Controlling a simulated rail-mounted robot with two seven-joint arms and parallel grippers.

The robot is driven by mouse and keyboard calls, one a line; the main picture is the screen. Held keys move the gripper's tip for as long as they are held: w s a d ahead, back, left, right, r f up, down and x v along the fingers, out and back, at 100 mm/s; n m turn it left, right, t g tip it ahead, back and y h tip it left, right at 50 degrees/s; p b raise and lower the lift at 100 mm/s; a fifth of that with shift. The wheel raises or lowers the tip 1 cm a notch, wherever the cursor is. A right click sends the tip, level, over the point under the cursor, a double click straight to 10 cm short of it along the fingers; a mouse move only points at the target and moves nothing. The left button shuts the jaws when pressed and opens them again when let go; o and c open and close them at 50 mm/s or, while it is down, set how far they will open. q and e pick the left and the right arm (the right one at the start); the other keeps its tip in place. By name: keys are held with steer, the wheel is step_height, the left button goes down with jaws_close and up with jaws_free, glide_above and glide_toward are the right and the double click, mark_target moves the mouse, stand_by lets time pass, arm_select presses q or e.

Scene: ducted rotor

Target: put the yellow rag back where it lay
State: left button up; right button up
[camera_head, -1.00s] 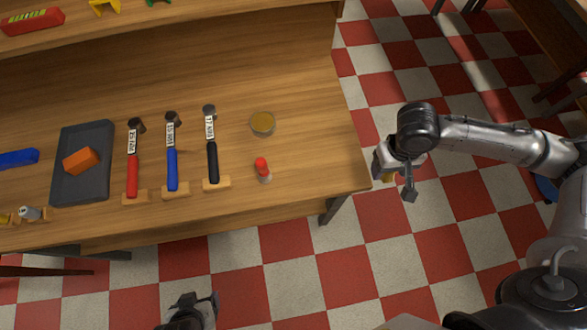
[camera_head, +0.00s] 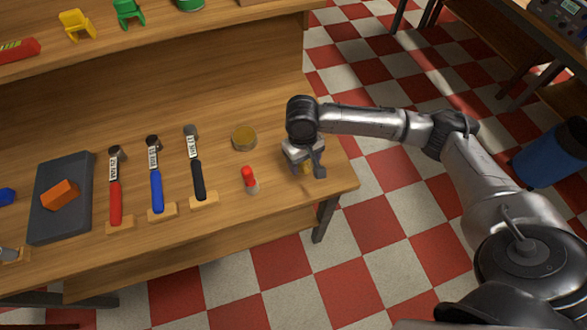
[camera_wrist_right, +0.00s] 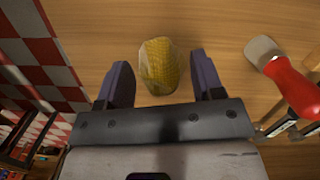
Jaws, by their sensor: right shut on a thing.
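The yellow rag (camera_wrist_right: 158,66) is a small crumpled, woven-looking bundle. In the right wrist view it lies between the two dark fingers of my right gripper (camera_wrist_right: 158,85), which is shut on it. In the head view my right gripper (camera_head: 304,168) is over the right end of the wooden workbench (camera_head: 275,208), pointing down. I cannot tell whether the rag touches the bench top. My left gripper is out of view.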

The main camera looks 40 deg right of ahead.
steer(key=w+f, duration=0.1)
steer(key=w+a, duration=0.1)
steer(key=shift+w+a+f, duration=0.15)
steer(key=shift+w+f, duration=0.2)
steer(key=shift+f+b, duration=0.8)
steer(key=shift+f, duration=1.25)
steer(key=o, duration=0.9)
steer(key=shift+c, duration=0.2)
